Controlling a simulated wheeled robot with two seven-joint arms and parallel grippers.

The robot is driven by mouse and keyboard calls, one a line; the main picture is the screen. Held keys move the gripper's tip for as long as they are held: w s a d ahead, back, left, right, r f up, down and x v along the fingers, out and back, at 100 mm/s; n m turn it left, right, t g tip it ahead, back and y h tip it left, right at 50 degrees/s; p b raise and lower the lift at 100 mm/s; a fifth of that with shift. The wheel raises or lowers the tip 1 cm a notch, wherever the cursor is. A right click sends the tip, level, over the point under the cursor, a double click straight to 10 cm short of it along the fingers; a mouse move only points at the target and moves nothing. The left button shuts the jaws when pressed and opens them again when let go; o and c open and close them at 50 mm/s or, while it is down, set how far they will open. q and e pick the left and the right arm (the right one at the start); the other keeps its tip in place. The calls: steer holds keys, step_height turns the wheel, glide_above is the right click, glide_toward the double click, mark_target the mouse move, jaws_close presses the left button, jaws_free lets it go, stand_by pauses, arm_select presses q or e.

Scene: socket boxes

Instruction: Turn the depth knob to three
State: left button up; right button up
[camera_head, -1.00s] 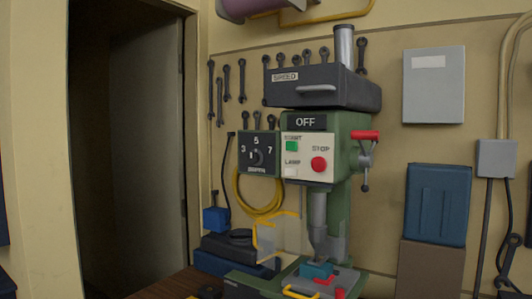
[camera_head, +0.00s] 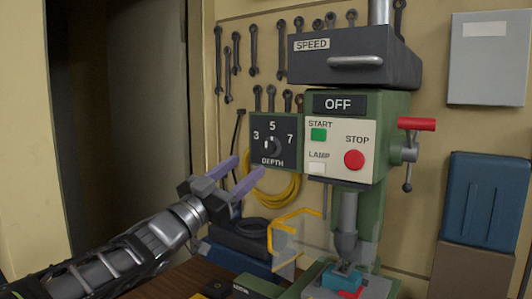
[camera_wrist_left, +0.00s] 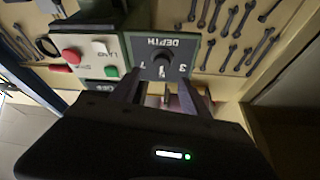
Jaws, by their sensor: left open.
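The depth knob (camera_head: 271,147) is a dark round knob on a black panel (camera_head: 287,160) marked 3, 5, 7 and DEPTH, left of the drill press's control face. My left gripper (camera_head: 243,172) has purple fingers, is open and empty, and is below and left of the panel, apart from the knob. In the left wrist view the knob (camera_wrist_left: 162,61) shows upside down beyond the fingers (camera_wrist_left: 160,92). My right gripper is not in view.
The green drill press has a START button (camera_head: 318,135), a red STOP button (camera_head: 354,160) and a red-handled lever (camera_head: 416,124). A clear guard with a yellow frame (camera_head: 297,218) stands below. Wrenches (camera_head: 254,50) hang on the wall, and a yellow cable coil (camera_head: 277,188) hangs under the panel.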

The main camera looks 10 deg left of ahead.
mark_target(266, 151)
arm_select(q)
steer(key=p+x, duration=0.3)
steer(key=x, duration=0.4)
steer(key=shift+w+a+f, duration=0.1)
steer(key=shift+f, duration=0.05)
steer(key=shift+w, duration=0.5)
jaws_close()
